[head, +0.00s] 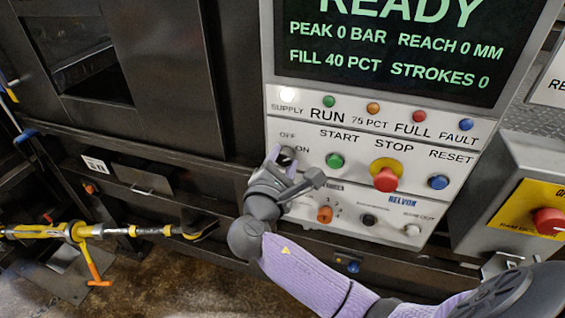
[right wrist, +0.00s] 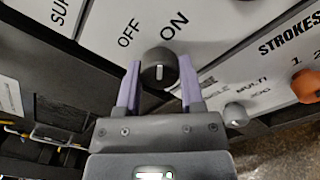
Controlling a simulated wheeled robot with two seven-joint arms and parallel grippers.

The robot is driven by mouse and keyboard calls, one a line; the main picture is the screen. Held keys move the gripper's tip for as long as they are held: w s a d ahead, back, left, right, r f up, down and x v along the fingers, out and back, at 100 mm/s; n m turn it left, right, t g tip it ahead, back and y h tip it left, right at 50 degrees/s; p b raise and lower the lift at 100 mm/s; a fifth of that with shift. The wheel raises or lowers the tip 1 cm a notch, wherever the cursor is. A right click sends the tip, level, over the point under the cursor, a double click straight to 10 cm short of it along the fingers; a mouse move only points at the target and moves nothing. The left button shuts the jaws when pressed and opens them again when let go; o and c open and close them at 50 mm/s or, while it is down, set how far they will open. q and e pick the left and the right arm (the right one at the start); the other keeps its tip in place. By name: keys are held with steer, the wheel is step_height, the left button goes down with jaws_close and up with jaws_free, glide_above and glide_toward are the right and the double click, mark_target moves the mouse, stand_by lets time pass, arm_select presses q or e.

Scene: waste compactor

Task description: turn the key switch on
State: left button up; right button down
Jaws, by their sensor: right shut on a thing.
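The key switch (right wrist: 160,70) is a dark round knob with a white mark, under the OFF and ON labels, in the right wrist view. Its white mark looks upright, between the two labels; I cannot tell which setting it is at. My right gripper (right wrist: 160,82) has its two purple fingers on either side of the knob, shut on it. In the head view the right gripper (head: 282,162) reaches the switch at the left of the control panel (head: 455,205) and mostly hides it. My left gripper is not in view.
Right of the switch are a green START button (head: 335,160), a red STOP button (head: 386,179) and a blue RESET button (head: 438,182). An orange selector (head: 325,214) sits just below. The screen (head: 400,45) reads READY. A yellow bar (head: 80,231) is at the lower left.

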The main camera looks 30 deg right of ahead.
steer(key=shift+m, duration=0.9)
steer(key=shift+c, duration=1.1)
jaws_free()
steer(key=shift+b, duration=0.3)
steer(key=b+v, duration=0.2)
steer(key=v, duration=0.8)
